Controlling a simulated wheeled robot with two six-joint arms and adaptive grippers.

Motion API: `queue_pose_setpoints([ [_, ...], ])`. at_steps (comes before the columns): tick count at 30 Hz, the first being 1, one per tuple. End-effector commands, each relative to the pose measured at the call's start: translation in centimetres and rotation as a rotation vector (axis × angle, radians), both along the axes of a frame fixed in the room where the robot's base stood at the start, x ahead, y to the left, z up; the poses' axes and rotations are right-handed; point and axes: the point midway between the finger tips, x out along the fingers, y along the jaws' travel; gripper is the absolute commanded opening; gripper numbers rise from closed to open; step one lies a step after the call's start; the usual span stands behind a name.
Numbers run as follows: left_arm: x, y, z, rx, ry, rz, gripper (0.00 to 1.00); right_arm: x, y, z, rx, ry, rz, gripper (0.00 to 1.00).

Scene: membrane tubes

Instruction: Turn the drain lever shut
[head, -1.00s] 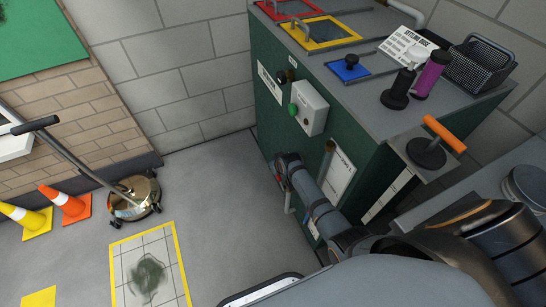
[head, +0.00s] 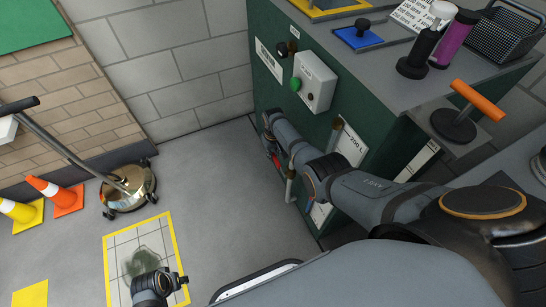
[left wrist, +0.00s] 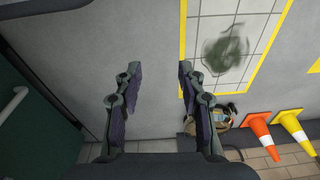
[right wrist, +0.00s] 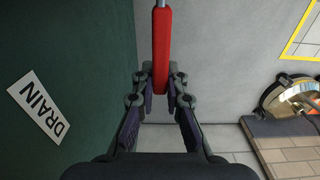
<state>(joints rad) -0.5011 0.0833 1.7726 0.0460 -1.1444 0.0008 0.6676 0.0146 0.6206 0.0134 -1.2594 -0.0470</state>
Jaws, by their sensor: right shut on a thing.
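The drain lever has a long red handle (right wrist: 161,45) that shows in the right wrist view, beside the green tank wall with a DRAIN label (right wrist: 39,107). My right gripper (right wrist: 160,76) is shut on the handle's near end, with a finger on each side. In the head view a bit of the red handle (head: 276,163) shows low on the tank's front, by my right gripper (head: 269,145); my arm hides much of the lever and its valve. My left gripper (left wrist: 157,82) is open and empty above the floor; part of it (head: 178,280) shows at the bottom of the head view.
The green tank (head: 275,95) carries a grey control box with a green button (head: 297,84). A T-handle with an orange grip (head: 478,100) stands at the right. The floor between is clear.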

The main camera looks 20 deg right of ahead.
Motion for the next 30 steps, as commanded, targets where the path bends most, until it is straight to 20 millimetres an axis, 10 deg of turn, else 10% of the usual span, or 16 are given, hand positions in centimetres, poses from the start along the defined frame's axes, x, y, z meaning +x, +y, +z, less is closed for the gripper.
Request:
queue_pose_setpoints([
  [22, 0.4, -0.8, 3.5, -0.014, 0.007, -0.007, 0.40, 0.0, 0.1, -0.5, -0.001, 0.044, 0.000, 0.00],
  [27, 0.4, -0.9, 3.5, -0.015, 0.007, -0.007, 0.40, 0.0, 0.0, -0.5, -0.001, 0.044, 0.000, 0.35],
  [30, 0.4, -0.9, 3.5, -0.015, 0.007, -0.007, 0.40, 0.0, 0.0, -0.5, -0.002, 0.044, 0.000, 0.36],
])
